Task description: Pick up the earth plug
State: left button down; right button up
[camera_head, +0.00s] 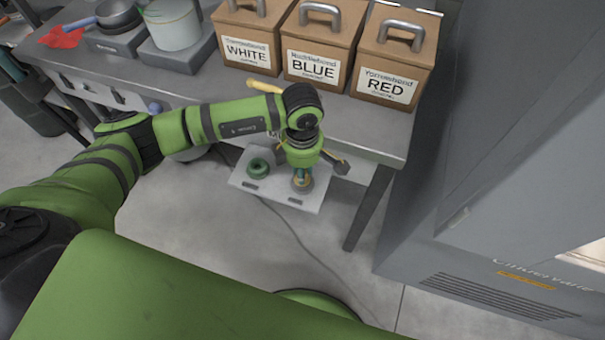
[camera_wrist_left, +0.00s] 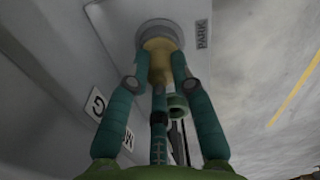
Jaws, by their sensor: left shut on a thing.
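The earth plug (camera_wrist_left: 158,66) is a yellowish body between the teal fingers of my left gripper (camera_wrist_left: 159,50) in the left wrist view. The fingers are shut on it from both sides. Its far end meets a round grey socket (camera_wrist_left: 158,27) beside a label reading PARK; I cannot tell whether it sits inside. In the head view my left gripper (camera_head: 302,177) points down at the pale plate (camera_head: 282,196) by the bench, and the plug is mostly hidden by the fingers. My right gripper is not in view.
A green ring-shaped socket (camera_head: 258,168) sits on the plate to the left. The bench (camera_head: 180,88) carries boxes labelled WHITE (camera_head: 248,52), BLUE (camera_head: 315,68) and RED (camera_head: 387,90). A bench leg (camera_head: 368,208) and a grey cabinet (camera_head: 480,245) stand to the right. A cable (camera_head: 300,240) lies on the floor.

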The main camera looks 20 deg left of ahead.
pick_arm(q)
jog(key=shift+r, duration=0.1)
jog(key=r, duration=0.2)
jog(key=r+b, duration=0.1)
jog(key=r, duration=0.1)
jog(key=shift+d+r, duration=0.1)
jog(key=shift+d, duration=0.15)
jog(key=s+d+r, duration=0.1)
jog(key=d+r, duration=1)
jog(key=shift+r+p, duration=0.35)
dwell(0.4)
